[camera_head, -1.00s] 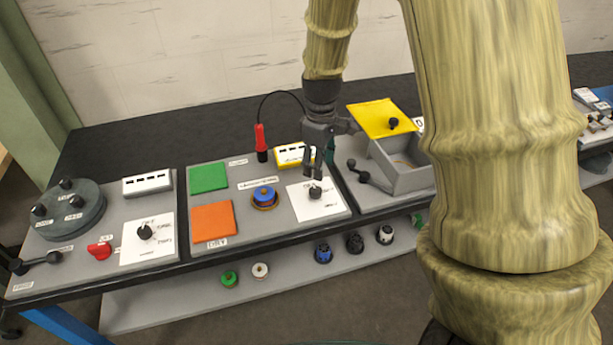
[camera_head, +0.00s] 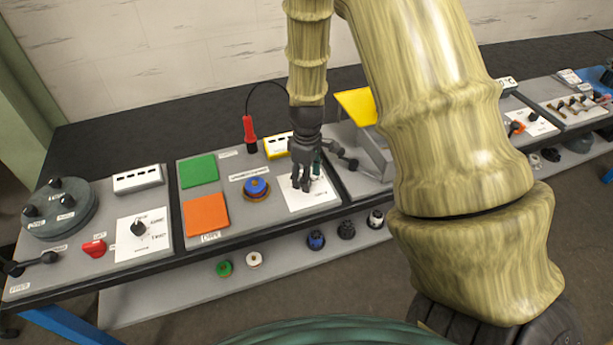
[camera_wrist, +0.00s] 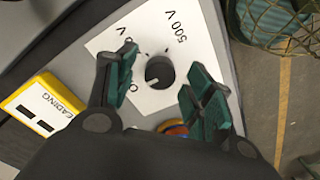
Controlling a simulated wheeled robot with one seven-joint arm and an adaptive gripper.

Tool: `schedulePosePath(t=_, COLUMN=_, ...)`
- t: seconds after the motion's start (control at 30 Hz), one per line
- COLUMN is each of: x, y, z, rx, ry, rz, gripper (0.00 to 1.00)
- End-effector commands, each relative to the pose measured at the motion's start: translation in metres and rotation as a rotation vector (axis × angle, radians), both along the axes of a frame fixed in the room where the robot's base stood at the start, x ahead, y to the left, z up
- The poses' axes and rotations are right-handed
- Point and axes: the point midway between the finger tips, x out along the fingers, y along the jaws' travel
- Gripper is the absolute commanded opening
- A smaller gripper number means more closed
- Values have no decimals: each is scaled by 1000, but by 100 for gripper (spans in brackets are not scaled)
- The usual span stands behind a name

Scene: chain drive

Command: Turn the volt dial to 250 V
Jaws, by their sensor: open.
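The volt dial (camera_wrist: 159,72) is a round black knob with a pale pointer mark on a white card (camera_wrist: 152,28). In the wrist view "500 V" and part of "OFF" can be read, and another label is partly covered by a finger. The dial's pointer is toward the lower left, near the "O" label. My gripper (camera_wrist: 162,90) is open, with its green-padded fingers on either side of the dial and apart from it. In the head view my gripper (camera_head: 301,183) is over the white card (camera_head: 313,200) and hides the dial.
A yellow reading display (camera_head: 278,146) and a red probe (camera_head: 249,131) stand behind the card. A blue knob (camera_head: 256,187) is to its left, with green (camera_head: 198,170) and orange (camera_head: 206,214) squares beyond. A grey box with a yellow lid (camera_head: 356,105) is at the right.

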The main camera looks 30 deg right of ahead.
Motion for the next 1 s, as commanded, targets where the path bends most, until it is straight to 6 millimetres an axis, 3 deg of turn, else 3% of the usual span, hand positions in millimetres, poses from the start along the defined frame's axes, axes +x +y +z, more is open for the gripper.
schedulePosePath(t=0.2, x=0, y=0, z=-11, rx=0, ry=0, rz=2, gripper=52)
schedulePosePath(t=0.53, x=0, y=0, z=-13, rx=0, ry=0, rz=1, gripper=52)
schedulePosePath(t=0.8, x=0, y=0, z=-13, rx=0, ry=0, rz=1, gripper=7)
schedulePosePath(t=1.0, x=0, y=0, z=-13, rx=0, ry=0, rz=-5, gripper=7)
